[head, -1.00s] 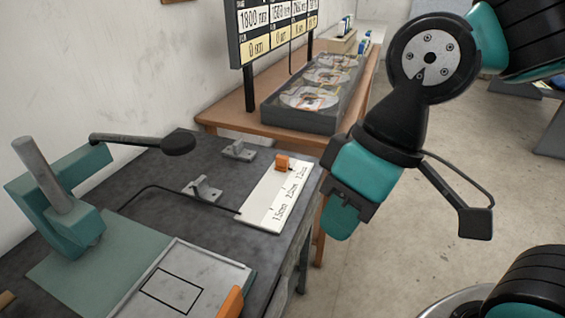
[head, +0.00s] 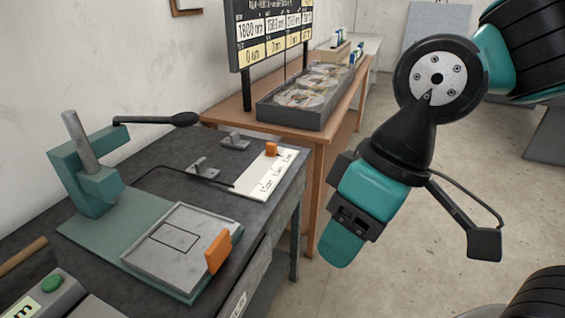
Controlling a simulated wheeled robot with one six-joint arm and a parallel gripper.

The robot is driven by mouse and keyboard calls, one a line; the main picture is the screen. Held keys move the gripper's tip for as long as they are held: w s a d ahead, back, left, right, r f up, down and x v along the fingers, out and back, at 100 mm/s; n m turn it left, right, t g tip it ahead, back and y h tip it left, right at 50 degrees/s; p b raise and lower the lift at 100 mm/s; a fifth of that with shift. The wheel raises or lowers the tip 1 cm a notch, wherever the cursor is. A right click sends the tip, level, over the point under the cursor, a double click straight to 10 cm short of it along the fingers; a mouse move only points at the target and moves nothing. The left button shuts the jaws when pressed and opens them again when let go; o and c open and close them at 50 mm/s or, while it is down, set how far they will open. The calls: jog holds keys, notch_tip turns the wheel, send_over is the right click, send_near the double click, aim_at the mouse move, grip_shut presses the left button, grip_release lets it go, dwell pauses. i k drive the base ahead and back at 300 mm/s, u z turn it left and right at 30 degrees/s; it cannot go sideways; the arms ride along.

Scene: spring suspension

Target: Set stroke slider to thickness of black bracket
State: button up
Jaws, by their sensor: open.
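The stroke slider is an orange block (head: 271,149) on a white scale plate (head: 262,177) with printed marks, near the far right edge of the dark workbench. The block sits toward the far end of the scale. I cannot pick out a black bracket; two grey brackets, one (head: 203,168) mid-bench and one (head: 235,142) farther back, stand on the bench. My gripper (head: 338,240) hangs right of the bench over the floor, apart from everything. Its jaws are open, with nothing seen between them.
A teal press (head: 92,170) with a black-knobbed lever stands at the left. A grey tray (head: 165,255) with an orange tab (head: 218,252) lies in front. A green button (head: 52,283) is at lower left. A wooden table (head: 235,108) with a disc box (head: 283,115) and display board stands behind.

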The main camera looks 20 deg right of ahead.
aim_at(271, 148)
jog(key=u, duration=0.1)
jog(key=k, duration=0.5)
jog(key=z, duration=1.1)
jog(key=i, duration=1.3)
jog(key=u, duration=0.85)
jog(key=i, duration=0.6)
jog(key=u, duration=0.65)
